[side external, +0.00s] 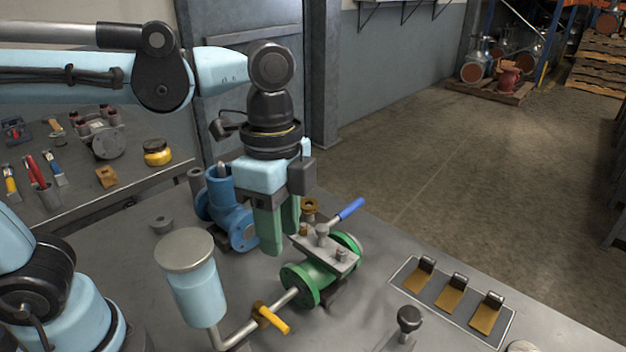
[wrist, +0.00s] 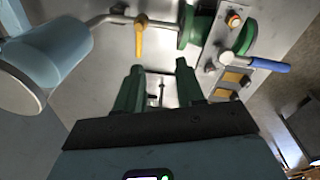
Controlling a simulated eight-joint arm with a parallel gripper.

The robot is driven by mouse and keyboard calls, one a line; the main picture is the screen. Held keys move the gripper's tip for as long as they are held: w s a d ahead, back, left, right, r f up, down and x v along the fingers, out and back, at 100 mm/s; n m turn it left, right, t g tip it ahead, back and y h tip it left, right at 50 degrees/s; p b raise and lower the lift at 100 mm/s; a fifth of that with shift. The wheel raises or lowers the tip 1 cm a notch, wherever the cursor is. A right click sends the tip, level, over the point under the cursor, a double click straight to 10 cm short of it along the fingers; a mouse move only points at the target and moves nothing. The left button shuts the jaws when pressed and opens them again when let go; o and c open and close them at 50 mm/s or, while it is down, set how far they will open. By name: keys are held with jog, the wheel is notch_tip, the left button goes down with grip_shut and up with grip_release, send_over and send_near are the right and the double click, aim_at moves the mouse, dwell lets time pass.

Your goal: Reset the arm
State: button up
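My gripper (side external: 277,225) points down above the workbench in the side external view, with two green fingers. In the wrist view my gripper (wrist: 158,72) has its fingers apart with nothing between them. A green flanged valve (side external: 318,272) with a blue lever (side external: 349,209) lies on the bench just right of and in front of the fingers. It also shows at the top of the wrist view, where the blue lever (wrist: 268,65) points right. A blue pipe fitting (side external: 229,212) stands behind my gripper, partly hidden by it.
A light-blue cylinder (side external: 195,290) with a pipe and yellow handle (side external: 271,318) stands in front. A tray (side external: 446,297) with several brass-coloured tags lies at right, near a black knob (side external: 409,319). A tool bench (side external: 130,190) stands at back left.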

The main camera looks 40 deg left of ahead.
jog(key=w+a+f+n+t, duration=0.1)
jog(key=a+f+n+t, duration=0.1)
jog(key=a+n+t, duration=0.2)
jog(key=w+a+f+n+t, duration=0.2)
jog(key=a+n+t, duration=0.1)
jog(key=a+n, duration=0.6)
jog(key=shift+a+f+n+t+y, duration=0.25)
jog(key=shift+a+n+t+y, duration=0.15)
jog(key=shift+n, duration=0.3)
